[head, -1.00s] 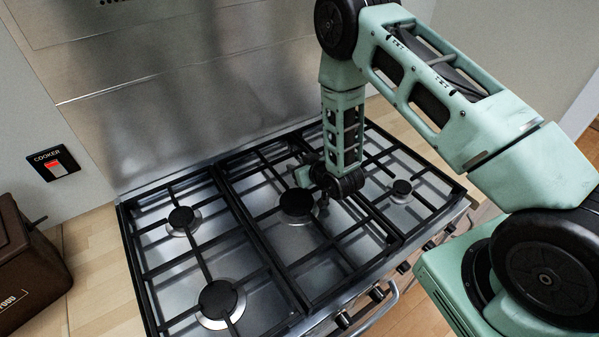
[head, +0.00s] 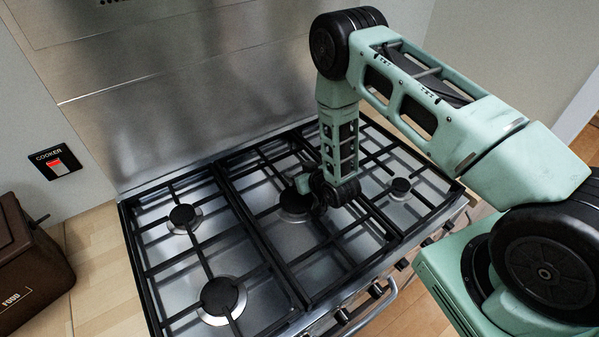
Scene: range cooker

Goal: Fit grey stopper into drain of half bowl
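No grey stopper, half bowl or drain shows in the head view. My gripper (head: 312,196) hangs low over the middle of the hob, beside the large centre burner (head: 294,204) and partly in front of it. It is small and dark here and partly covered by my own wrist, so its fingers do not show clearly. I cannot tell whether it is open or shut, or whether it holds anything.
The range cooker's hob (head: 168,262) has black pan supports and several burners, and no pans on it. Control knobs and a handle (head: 372,312) run along its front. A steel splashback (head: 150,120) stands behind. A brown food bin (head: 28,262) sits on the wooden worktop (head: 100,260) at left.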

